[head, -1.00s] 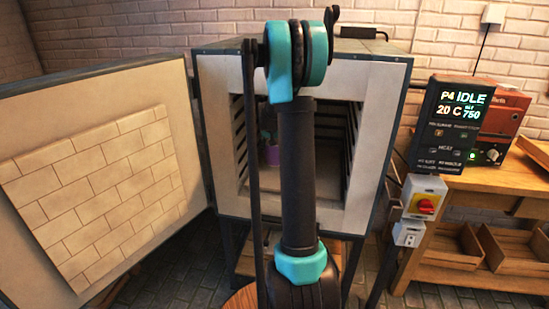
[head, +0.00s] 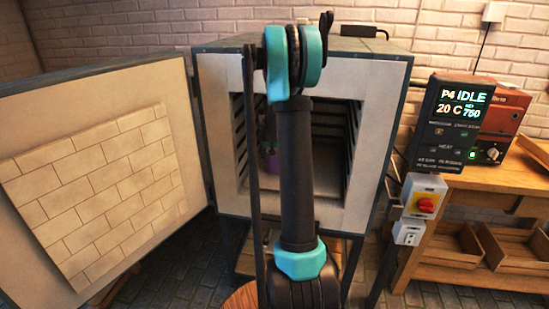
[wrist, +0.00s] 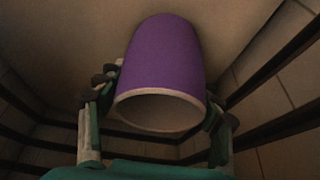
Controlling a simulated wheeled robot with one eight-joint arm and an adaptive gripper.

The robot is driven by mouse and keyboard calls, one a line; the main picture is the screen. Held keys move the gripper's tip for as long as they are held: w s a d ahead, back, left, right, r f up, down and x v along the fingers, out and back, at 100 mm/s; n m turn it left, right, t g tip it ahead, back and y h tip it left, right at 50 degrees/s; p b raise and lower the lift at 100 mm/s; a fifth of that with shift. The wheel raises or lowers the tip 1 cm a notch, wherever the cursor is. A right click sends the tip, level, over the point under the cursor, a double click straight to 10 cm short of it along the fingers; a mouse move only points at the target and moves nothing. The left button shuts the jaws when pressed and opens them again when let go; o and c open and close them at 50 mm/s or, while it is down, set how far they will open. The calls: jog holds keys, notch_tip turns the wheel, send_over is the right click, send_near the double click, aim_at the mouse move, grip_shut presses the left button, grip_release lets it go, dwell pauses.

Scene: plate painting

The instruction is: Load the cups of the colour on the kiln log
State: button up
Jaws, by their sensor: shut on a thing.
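A purple cup (wrist: 162,62) with a pale rim and inside fills the middle of the wrist view. My gripper (wrist: 158,92) is shut on it, with a finger on each side of the cup. In the head view the cup (head: 271,162) is a small purple patch inside the open kiln (head: 222,190), left of my arm. My arm hides most of the cup and the gripper there. I cannot tell whether the cup touches the kiln floor. The kiln log is not in view.
The kiln door (head: 100,180) stands open to the left. A control panel (head: 455,122) reading IDLE and 20 C is right of the kiln, with a red switch (head: 426,205) below. A wooden bench (head: 520,170) stands at the right. Dark ribs line the kiln walls.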

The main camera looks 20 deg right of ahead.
jog(key=o, duration=1.4)
jog(key=v, duration=0.6)
jog(key=s+a, duration=0.6)
jog(key=s, duration=0.3)
jog(key=s+a+f+n+y, duration=0.1)
jog(key=s+a, duration=0.3)
jog(key=s, duration=0.4)
jog(key=s+a+f+n, duration=0.3)
jog(key=s+a, duration=0.1)
jog(key=s, duration=0.4)
jog(key=s+a+f+n+y, duration=0.1)
jog(key=s+a+f+n, duration=0.1)
jog(key=s+a, duration=0.3)
jog(key=shift+s+f+n+y, duration=0.15)
jog(key=shift+s+f+n, duration=0.1)
jog(key=shift+s, duration=0.75)
jog(key=shift+s+f+n+y, duration=0.15)
jog(key=shift+s+f, duration=0.1)
jog(key=shift+s, duration=0.8)
